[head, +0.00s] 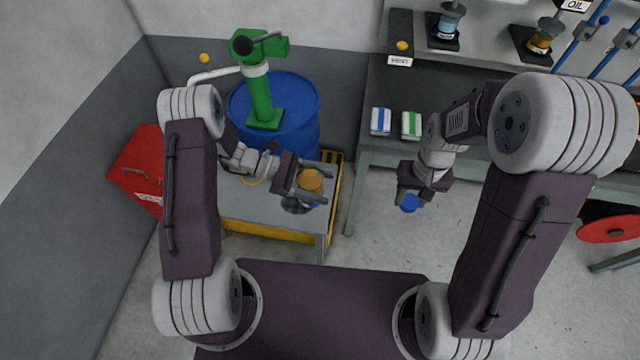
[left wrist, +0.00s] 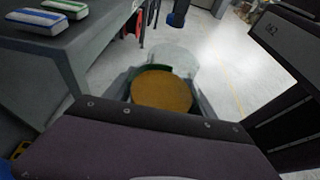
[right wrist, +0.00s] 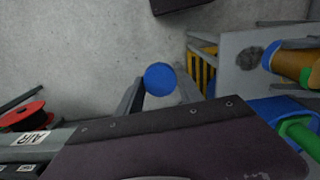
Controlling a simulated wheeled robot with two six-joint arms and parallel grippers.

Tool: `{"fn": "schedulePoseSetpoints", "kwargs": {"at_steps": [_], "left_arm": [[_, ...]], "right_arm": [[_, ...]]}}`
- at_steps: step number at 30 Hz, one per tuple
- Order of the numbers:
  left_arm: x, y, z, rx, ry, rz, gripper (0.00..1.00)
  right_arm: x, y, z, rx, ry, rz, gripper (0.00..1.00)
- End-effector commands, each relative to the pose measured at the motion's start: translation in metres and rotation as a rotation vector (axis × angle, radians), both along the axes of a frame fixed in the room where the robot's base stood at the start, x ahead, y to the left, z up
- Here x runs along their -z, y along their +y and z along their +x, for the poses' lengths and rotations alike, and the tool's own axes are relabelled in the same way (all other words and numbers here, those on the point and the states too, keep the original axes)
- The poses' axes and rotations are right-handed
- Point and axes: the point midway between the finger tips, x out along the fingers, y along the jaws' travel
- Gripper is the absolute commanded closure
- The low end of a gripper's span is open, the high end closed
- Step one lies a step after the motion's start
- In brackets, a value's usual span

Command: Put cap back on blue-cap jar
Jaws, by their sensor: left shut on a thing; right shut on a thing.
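The jar (head: 311,181) shows an orange-tan top in the head view, with blue lower on it. My left gripper (head: 308,192) is shut on it above the small table. In the left wrist view the jar (left wrist: 162,92) sits between the fingers, with a green edge around the orange. The blue cap (head: 409,203) is held in my right gripper (head: 410,196), to the right of the jar and apart from it, over open floor. In the right wrist view the cap (right wrist: 160,79) is between the fingertips, and the jar (right wrist: 292,64) shows at the right edge.
The grey-topped small table (head: 250,205) with yellow sides stands below the jar. A blue drum (head: 300,105) with a green pump (head: 260,95) is behind it. A workbench (head: 385,85) with blue and green boxes stands at back right. A red box (head: 135,170) is at left.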

Motion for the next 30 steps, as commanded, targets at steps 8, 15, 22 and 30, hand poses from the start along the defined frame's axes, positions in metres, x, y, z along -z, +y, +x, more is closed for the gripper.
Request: {"fn": "schedulePoseSetpoints", "kwargs": {"at_steps": [8,15,22,30], "left_arm": [[-0.001,0.0,0.0,-0.001,0.0,-0.001,1.0],[-0.001,0.0,0.0,-0.001,0.0,-0.001,1.0],[-0.001,0.0,0.0,-0.001,0.0,-0.001,1.0],[-0.001,0.0,0.0,-0.001,0.0,-0.001,1.0]], "right_arm": [[-0.041,0.022,0.037,-0.043,-0.009,0.0,0.94],[-0.082,0.091,0.067,-0.208,-0.008,0.001,0.94],[-0.112,0.177,0.072,-0.404,-0.004,0.001,0.94],[-0.117,0.246,0.05,-0.574,-0.002,0.0,0.94]]}}
